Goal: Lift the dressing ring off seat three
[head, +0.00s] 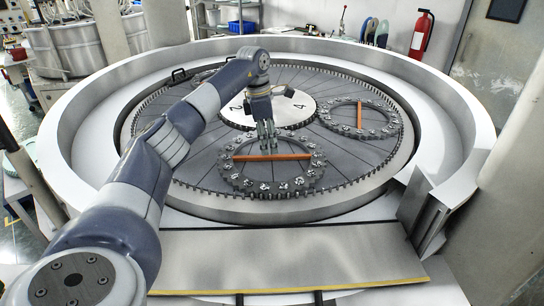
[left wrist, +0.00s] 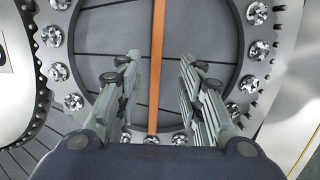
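A toothed grey dressing ring (head: 233,179) with silvery round studs and an orange bar (head: 290,156) across it lies flat at the front of the lapping plate. The ring also shows in the left wrist view (left wrist: 243,85). My left gripper (head: 268,148) points down over this bar. In the left wrist view its fingers (left wrist: 158,65) are spread open, one on each side of the orange bar (left wrist: 156,70), with nothing between them clearly touched. My right gripper is not in view.
Another ring with an orange bar (head: 391,119) lies to the right; one more is partly hidden at the back left behind my arm. A high round wall (head: 455,120) surrounds the plate. A flat yellow-edged shelf (head: 300,262) lies in front.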

